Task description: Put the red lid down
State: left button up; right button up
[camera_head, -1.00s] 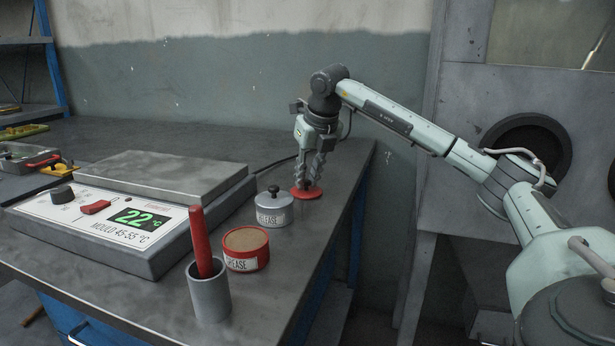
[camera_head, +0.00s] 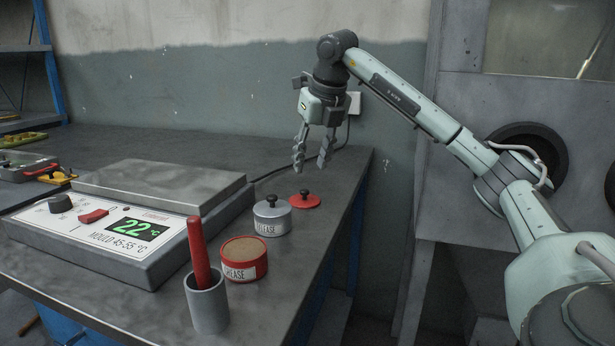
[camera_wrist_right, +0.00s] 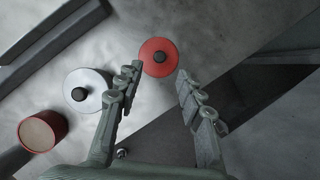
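The red lid (camera_head: 304,201) lies flat on the bench with its dark knob up, behind and to the right of the grey release tin. It also shows in the right wrist view (camera_wrist_right: 158,58), just beyond the fingertips. My right gripper (camera_head: 312,166) is open and empty above the lid, apart from it; its two fingers are spread in the right wrist view (camera_wrist_right: 156,78). The red grease tin (camera_head: 243,259) stands uncovered, its tan contents showing. My left gripper is not in view.
The grey release tin (camera_head: 272,216) with its lid on stands between the red lid and the grease tin. A grey cup (camera_head: 207,303) holds a red-handled tool (camera_head: 199,254). A heating plate unit (camera_head: 150,215) reading 22 °C stands left. The bench's right edge is close to the lid.

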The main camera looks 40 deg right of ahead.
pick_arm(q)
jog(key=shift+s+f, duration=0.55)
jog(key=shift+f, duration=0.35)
pick_arm(e)
jog(key=v, duration=0.4)
jog(key=shift+r, duration=0.1)
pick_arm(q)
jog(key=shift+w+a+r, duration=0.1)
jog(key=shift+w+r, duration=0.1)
